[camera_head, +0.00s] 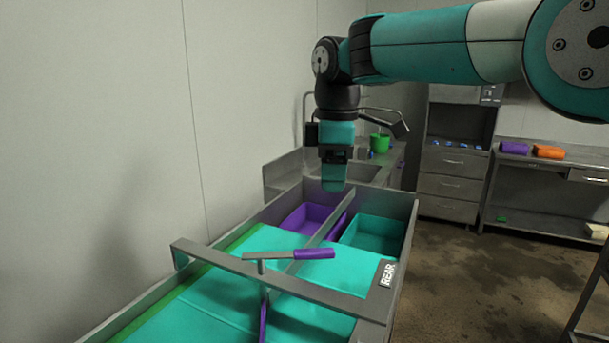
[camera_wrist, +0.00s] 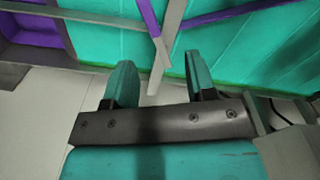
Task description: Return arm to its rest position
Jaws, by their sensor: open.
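My arm reaches in from the upper right in the head view, and my gripper (camera_head: 334,185) hangs down from it, pointing at the metal cart. In the wrist view my gripper (camera_wrist: 160,85) shows two teal fingers set apart with nothing between them. Below and in front of it in the head view, a handle with a purple grip (camera_head: 314,254) lies across the top of the cart's bar. The gripper appears above and apart from this handle.
A grey wall closes the left side. A shelf table (camera_head: 560,162) stands at right; open floor (camera_head: 470,290) lies between.

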